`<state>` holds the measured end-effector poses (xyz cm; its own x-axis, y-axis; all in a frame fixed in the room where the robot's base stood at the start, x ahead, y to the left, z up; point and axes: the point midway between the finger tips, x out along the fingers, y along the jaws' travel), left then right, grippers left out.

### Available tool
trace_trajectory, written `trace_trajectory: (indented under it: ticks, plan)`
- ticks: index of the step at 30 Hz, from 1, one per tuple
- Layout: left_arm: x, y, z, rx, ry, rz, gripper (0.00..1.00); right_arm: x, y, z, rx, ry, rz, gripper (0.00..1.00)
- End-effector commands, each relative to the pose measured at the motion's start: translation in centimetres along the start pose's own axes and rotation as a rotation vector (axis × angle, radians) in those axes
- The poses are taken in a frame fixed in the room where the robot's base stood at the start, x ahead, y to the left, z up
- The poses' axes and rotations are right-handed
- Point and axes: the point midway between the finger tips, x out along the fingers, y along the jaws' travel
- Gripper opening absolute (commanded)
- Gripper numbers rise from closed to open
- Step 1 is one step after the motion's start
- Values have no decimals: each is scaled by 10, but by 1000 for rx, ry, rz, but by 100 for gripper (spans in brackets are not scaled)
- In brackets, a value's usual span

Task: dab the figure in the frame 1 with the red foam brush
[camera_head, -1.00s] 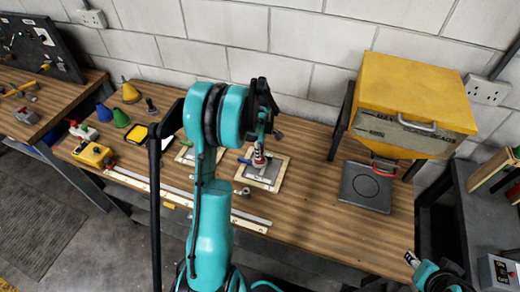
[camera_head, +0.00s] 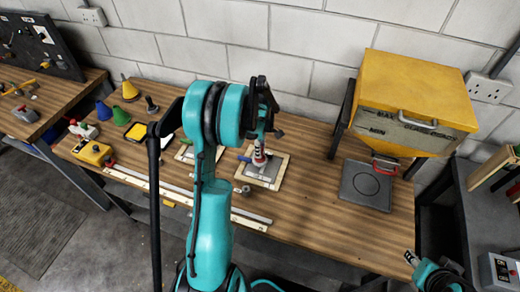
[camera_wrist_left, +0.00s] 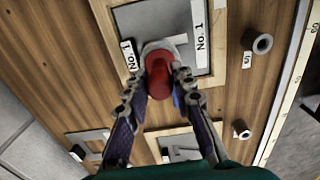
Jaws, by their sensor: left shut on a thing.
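My left gripper (camera_head: 262,140) is shut on the red foam brush (camera_head: 260,158), above the wooden frame 1 (camera_head: 279,176) on the bench. In the left wrist view the brush's red top (camera_wrist_left: 158,78) sits between the fingertips (camera_wrist_left: 160,80), with a pale rim below it. It overlaps the grey plate inside frame 1 (camera_wrist_left: 105,14), between two "No. 1" labels (camera_wrist_left: 200,42). Part of a pale figure (camera_wrist_left: 181,39) shows beside the brush; the rest is hidden. I cannot tell whether the brush touches it. My right gripper (camera_head: 411,258) is at the lower right; its jaws are too small to judge.
Another frame (camera_wrist_left: 152,138) lies beside frame 1, partly behind my left arm in the head view. A yellow hopper (camera_head: 415,90) stands at the right with a dark plate (camera_head: 351,192) in front. The bench's right front is clear.

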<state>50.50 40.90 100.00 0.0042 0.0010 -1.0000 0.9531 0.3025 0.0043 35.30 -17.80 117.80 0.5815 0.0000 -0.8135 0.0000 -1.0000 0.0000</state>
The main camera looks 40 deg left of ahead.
Motion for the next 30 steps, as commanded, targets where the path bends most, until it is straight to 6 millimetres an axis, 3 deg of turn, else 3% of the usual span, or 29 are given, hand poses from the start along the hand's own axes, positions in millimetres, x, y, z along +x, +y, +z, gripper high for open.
trace_trajectory:
  ticks: [30]
  plan:
    - [10, 0, 0, 0, 0, 0, 1, 7, 0, 5, 0, 0, 0, 40]
